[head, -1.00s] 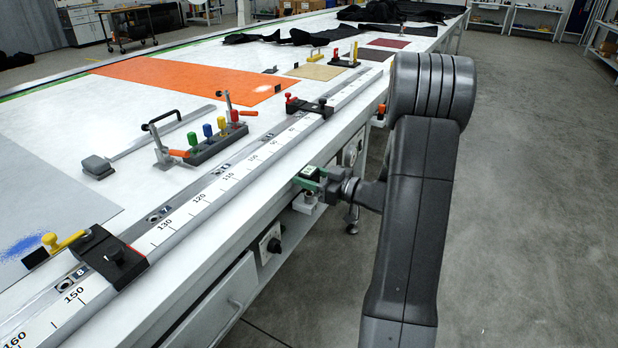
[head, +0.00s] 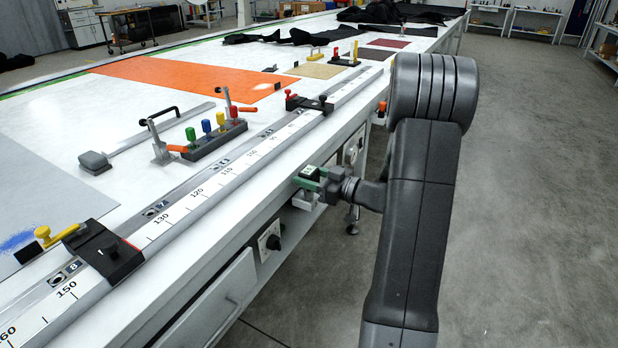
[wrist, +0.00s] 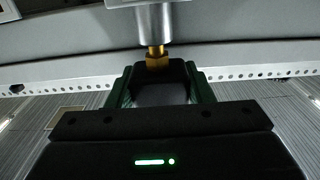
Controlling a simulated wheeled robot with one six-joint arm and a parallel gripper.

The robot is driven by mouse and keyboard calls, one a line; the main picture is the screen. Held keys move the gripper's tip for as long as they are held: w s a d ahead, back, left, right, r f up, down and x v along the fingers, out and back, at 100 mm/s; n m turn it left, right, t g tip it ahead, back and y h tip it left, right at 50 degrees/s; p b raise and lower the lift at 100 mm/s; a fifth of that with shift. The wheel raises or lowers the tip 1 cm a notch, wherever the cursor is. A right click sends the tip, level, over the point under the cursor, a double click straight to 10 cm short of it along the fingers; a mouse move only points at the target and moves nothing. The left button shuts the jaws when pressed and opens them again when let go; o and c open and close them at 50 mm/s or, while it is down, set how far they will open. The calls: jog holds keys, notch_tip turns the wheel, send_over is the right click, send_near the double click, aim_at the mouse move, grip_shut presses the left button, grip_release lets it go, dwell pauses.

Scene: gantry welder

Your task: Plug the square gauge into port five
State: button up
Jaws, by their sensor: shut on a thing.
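My gripper (head: 312,180), with green fingers, is at the table's front edge in the head view. It is shut on the square gauge (wrist: 160,92), a dark square body with a brass fitting on top. In the wrist view the green fingers stand on both sides of the gauge. The brass stem meets the lower end of a silver cylindrical port (wrist: 154,24) above it. How deep the stem sits in the port is hidden. No port number is readable there.
The long white table (head: 60,140) fills the left, with a numbered rail (head: 195,197) along its edge. A black clamp (head: 103,250) and a block with coloured knobs (head: 215,138) stand on it. The floor (head: 540,200) at right is clear.

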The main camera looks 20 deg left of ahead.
jog(key=shift+f+b, duration=0.4)
jog(key=shift+b, duration=0.15)
jog(key=o, duration=1.1)
jog(key=d, duration=0.4)
jog(key=d+b, duration=0.1)
jog(key=d, duration=0.4)
jog(key=s+d, duration=0.1)
jog(key=d, duration=0.3)
jog(key=shift+d, duration=0.4)
